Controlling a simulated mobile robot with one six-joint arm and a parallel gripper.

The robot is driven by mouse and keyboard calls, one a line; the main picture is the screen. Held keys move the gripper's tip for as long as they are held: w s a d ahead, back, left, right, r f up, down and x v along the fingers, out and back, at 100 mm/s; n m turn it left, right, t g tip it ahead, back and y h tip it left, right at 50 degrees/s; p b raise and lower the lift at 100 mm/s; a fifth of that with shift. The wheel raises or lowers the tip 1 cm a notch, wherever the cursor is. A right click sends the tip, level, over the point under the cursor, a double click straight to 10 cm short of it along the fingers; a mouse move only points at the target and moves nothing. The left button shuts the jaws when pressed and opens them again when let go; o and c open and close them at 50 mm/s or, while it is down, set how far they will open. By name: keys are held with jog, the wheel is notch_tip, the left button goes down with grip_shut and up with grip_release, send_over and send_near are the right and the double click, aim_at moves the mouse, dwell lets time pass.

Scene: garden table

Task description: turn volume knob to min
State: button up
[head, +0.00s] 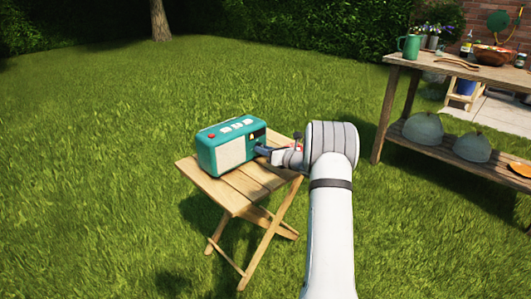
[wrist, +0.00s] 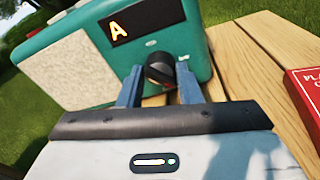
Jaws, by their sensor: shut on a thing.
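A teal radio (head: 231,144) with a pale speaker panel stands on a small wooden folding table (head: 225,187). In the wrist view the radio (wrist: 190,30) shows a dark display (wrist: 120,26) with a yellow letter A. Below and right of the display is a dark round knob (wrist: 160,70) on the front. My gripper (wrist: 160,85) has its two blue fingers on either side of the knob and is shut on it. In the head view my gripper (head: 262,150) reaches the radio's right end, and the knob is hidden there.
A red box (wrist: 304,95) with white lettering lies on the table at the right of the wrist view. A larger wooden table (head: 400,62) at the right holds a green watering can (head: 409,46) and bowls. Open grass surrounds the small table.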

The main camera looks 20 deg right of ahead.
jog(key=n+b, duration=0.1)
jog(key=n, duration=0.1)
jog(key=n+b, duration=0.2)
jog(key=n+h+b, duration=0.1)
jog(key=shift+a+f+n, duration=0.2)
jog(key=shift+a+n, duration=0.05)
jog(key=shift+n, duration=0.15)
jog(key=n+b, duration=0.1)
jog(key=n, duration=0.3)
jog(key=shift+r+h, duration=0.15)
jog(key=shift+h, duration=0.15)
jog(key=n, duration=0.3)
jog(key=n+h, duration=0.1)
jog(key=n, duration=0.1)
jog(key=shift+s+a+n+t, duration=0.1)
jog(key=shift+n+t, duration=0.2)
jog(key=shift+n, duration=0.1)
jog(key=n, duration=0.6)
jog(key=shift+t, duration=0.3)
jog(key=shift+n, duration=0.3)
jog(key=o, duration=1)
jog(key=shift+c, duration=0.2)
